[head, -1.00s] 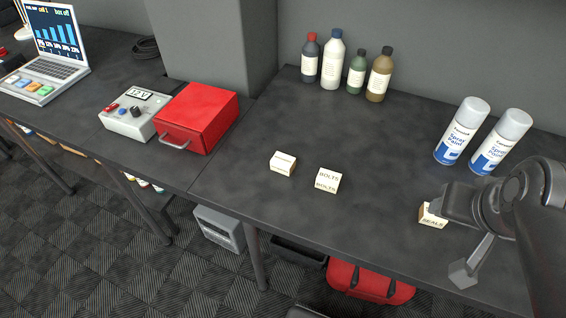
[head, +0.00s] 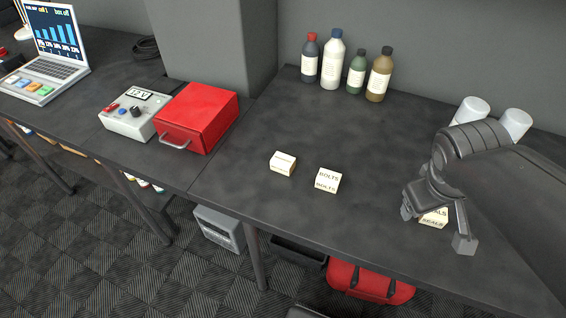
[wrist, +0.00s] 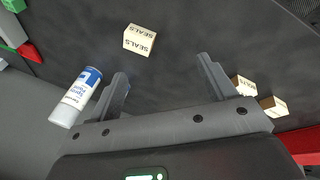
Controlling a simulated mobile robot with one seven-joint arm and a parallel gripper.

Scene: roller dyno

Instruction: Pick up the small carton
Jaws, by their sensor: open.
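Three small cream cartons lie on the dark bench. The one marked SEALS (head: 433,219) is at the right, partly hidden by my gripper; it shows whole in the wrist view (wrist: 139,40). The BOLTS carton (head: 327,180) is near the bench middle, and another carton (head: 283,164) with tiny lettering is left of it. My gripper (head: 435,229) is open and empty. In the head view its fingers appear on either side of the SEALS carton. In the wrist view (wrist: 162,70) the carton lies beyond the fingertips, off toward the left finger, with nothing between the jaws.
Two spray cans (head: 470,111) stand behind my arm; one shows beside the left finger in the wrist view (wrist: 75,97). Several bottles (head: 332,60) stand at the back. A red box (head: 198,117) is at the left.

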